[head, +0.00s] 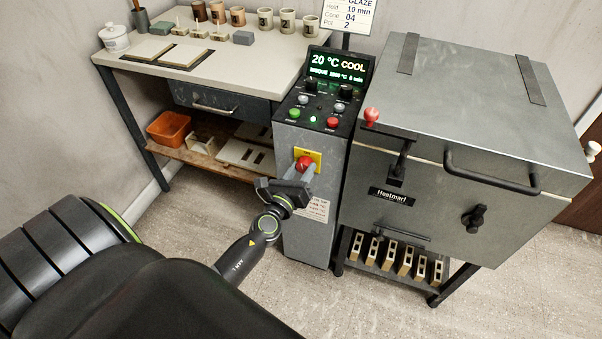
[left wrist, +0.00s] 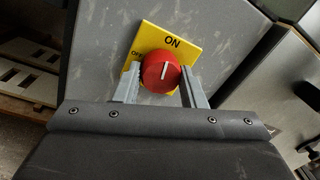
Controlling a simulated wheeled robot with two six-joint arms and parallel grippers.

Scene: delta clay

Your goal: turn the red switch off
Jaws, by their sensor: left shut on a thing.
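The red switch (head: 304,163) is a round knob on a yellow plate (head: 314,155) on the front of the grey control pedestal. In the left wrist view the red switch (left wrist: 161,72) has a white line pointing up toward the word ON; OFF is printed to the upper left on the yellow plate (left wrist: 180,46). My left gripper (head: 302,171) is at the knob, with its grey fingers shut on its left and right sides. The fingers of my left gripper (left wrist: 160,79) also show in the left wrist view. My right gripper is not seen.
The pedestal's top panel (head: 319,113) has buttons, black knobs and a display reading 20 °C COOL. A grey kiln (head: 460,110) with handles stands close on the right. A workbench (head: 265,53) with cups and tiles is behind left. Bare floor (head: 215,220) lies in front.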

